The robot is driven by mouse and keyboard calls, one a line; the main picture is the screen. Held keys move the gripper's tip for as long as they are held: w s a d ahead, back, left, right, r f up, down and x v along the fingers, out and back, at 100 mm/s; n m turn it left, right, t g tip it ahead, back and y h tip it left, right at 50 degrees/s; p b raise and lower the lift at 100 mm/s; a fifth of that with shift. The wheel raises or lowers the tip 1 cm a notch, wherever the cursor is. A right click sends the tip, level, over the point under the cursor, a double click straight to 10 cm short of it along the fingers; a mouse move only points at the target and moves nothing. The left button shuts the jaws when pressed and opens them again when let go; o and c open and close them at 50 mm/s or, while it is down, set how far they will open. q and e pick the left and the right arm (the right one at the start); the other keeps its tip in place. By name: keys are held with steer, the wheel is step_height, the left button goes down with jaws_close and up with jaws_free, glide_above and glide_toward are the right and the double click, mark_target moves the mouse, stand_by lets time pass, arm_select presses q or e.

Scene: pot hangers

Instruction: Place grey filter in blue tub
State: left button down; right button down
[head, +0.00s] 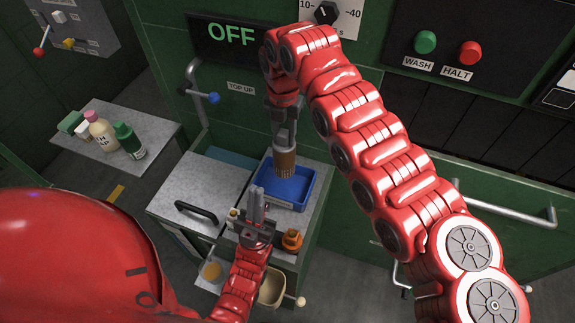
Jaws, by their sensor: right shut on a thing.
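The filter (285,164), a ribbed cylinder that looks brownish grey here, is upright in my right gripper (284,146). The gripper is shut on its top and points down. The filter's lower end is over the blue tub (297,202), within its outline; I cannot tell whether it touches the tub floor. The tub is a shallow rectangular tray on the grey counter. My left gripper (257,198) is in front of the tub's near left side, pointing up, its two fingers together with nothing seen between them. It hides part of the tub's near left edge.
An orange part (292,240) sits at the counter's front, right of my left gripper. A black handle (197,211) is on the cabinet lid. A beige container (273,288) is below. Bottles (128,140) stand on a side table at left. A green machine with a pipe (199,95) rises behind.

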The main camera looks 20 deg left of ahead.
mark_target(284, 156)
steer(key=f+p, duration=0.1)
steer(key=f, duration=0.2)
steer(key=f+p, duration=0.1)
steer(key=f, duration=0.1)
steer(key=f+p, duration=0.1)
steer(key=f, duration=0.2)
steer(key=shift+s+f, duration=0.3)
steer(key=shift+w+f, duration=0.1)
steer(key=shift+f, duration=0.2)
steer(key=c, duration=0.5)
jaws_free()
steer(key=shift+r, duration=0.1)
steer(key=shift+r, duration=0.2)
step_height(284, 156, up, 11)
steer(key=b, duration=0.4)
steer(key=shift+f+b, duration=0.15)
steer(key=shift+b, duration=0.15)
steer(key=shift+r, duration=0.55)
